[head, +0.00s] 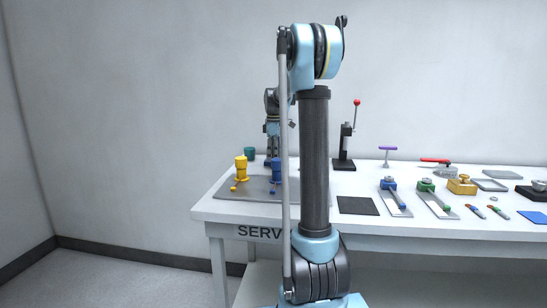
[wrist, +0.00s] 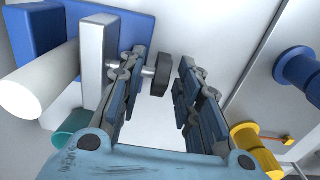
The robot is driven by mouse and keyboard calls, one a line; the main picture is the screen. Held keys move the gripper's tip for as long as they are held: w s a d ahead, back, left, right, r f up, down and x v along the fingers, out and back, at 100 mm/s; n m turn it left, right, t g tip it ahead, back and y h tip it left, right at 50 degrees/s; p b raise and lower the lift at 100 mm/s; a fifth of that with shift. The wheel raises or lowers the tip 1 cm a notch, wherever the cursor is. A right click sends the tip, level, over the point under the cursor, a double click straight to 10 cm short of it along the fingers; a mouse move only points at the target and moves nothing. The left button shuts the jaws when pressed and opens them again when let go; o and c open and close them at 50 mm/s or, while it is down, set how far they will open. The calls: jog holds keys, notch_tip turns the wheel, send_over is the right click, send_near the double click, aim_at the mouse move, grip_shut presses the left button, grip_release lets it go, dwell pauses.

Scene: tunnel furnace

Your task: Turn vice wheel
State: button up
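In the wrist view, a vice (wrist: 92,48) stands at the upper left, with a blue body and pale jaw plates beside a thick white cylinder. Its dark wheel (wrist: 161,75) sits on a short shaft and shows in the gap of my gripper (wrist: 161,68). The fingers are apart, with the left one overlapping the shaft and the right one separated from the wheel by a narrow gap. I cannot tell whether the left finger touches it. In the head view, my arm covers the middle, and I cannot make out the vice or the fingertips there.
A yellow piece (head: 241,168) and a blue piece (head: 277,172) stand on a grey plate at the table's left end. A teal cup (head: 249,153) is behind them. A lever press (head: 345,150) and several clamps and tools occupy the right side of the white table (head: 370,226).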

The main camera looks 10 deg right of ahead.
jog(key=shift+c, duration=0.6)
grip_shut()
jog(key=shift+d+y, duration=0.1)
jog(key=shift+y, duration=0.2)
jog(key=shift+d+t+y, duration=0.25)
jog(key=shift+t+y, duration=0.25)
jog(key=shift+y, duration=0.7)
jog(key=shift+s+d+f+t+y, duration=0.1)
jog(key=shift+t+y, duration=0.15)
jog(key=shift+y, duration=0.45)
jog(key=shift+w+d+t+y, duration=0.1)
jog(key=shift+d+t+y, duration=0.1)
jog(key=shift+y, duration=0.5)
jog(key=shift+s+d+f+t+y, duration=0.1)
jog(key=shift+t+y, duration=0.15)
jog(key=shift+y, duration=0.45)
jog(key=shift+o, duration=0.6)
grip_release()
jog(key=shift+a, duration=0.1)
